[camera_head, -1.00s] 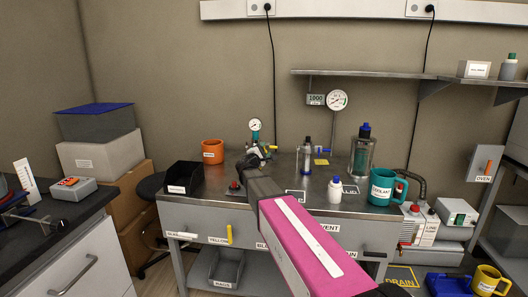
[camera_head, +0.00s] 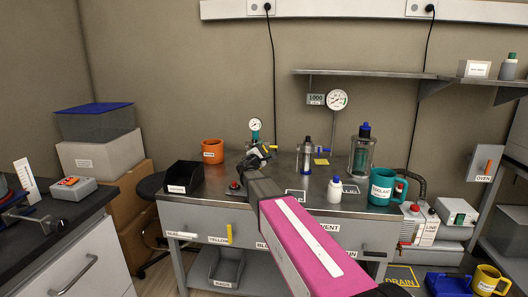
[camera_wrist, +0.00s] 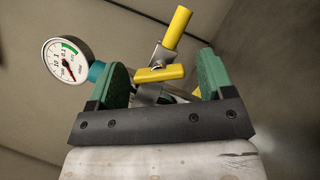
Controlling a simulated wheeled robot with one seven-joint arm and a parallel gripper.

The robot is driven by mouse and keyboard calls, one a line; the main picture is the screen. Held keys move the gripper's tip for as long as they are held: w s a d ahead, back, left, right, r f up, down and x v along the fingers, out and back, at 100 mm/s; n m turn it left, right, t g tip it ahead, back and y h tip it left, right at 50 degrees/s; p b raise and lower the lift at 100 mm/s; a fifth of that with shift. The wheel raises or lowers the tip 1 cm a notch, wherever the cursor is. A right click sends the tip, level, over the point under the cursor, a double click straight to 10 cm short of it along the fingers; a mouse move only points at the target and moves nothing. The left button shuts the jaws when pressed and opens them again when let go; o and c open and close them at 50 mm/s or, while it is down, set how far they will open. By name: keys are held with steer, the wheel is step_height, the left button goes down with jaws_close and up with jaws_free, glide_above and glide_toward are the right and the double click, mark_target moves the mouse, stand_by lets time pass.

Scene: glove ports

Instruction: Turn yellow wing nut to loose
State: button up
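In the wrist view, a short yellow bar (camera_wrist: 160,74) on a metal bracket lies between my gripper's fingers, and a second yellow bar (camera_wrist: 178,28) sticks up behind it; I cannot tell for sure which is the wing nut. My gripper (camera_wrist: 160,85) is open, with a green pad on each side and a gap to the near bar. In the head view, my gripper (camera_head: 257,158) is at the fitting below the gauge, with yellow (camera_head: 266,150) showing beside it. My arm and gripper hide most of the fitting.
A round gauge (camera_wrist: 69,62) stands close to the left finger in the wrist view. On the bench are an orange mug (camera_head: 213,150), a black bin (camera_head: 185,176), a white bottle (camera_head: 335,189) and a teal mug (camera_head: 381,186). A yellow tag (camera_head: 229,233) hangs on the bench front.

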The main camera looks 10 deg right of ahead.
steer(key=shift+s, duration=0.1)
steer(key=v, duration=1)
steer(key=shift+s+a, duration=0.2)
steer(key=shift+s, duration=0.05)
steer(key=shift+f, duration=0.15)
steer(key=shift+c, duration=0.3)
steer(key=shift+d, duration=0.1)
steer(key=c, duration=0.8)
step_height(320, 180, up, 3)
steer(key=s+d+m+t+y, duration=0.1)
steer(key=s+d+m+y, duration=0.15)
steer(key=m+y, duration=0.8)
steer(key=w+d+m+h, duration=0.1)
steer(key=w, duration=0.2)
steer(key=w+d+m+h, duration=0.1)
steer(key=w, duration=0.3)
steer(key=w+d+m+h, duration=0.1)
steer(key=w+h, duration=0.1)
steer(key=w, duration=0.1)
steer(key=shift+w+d+f, duration=0.2)
steer(key=shift+d, duration=0.2)
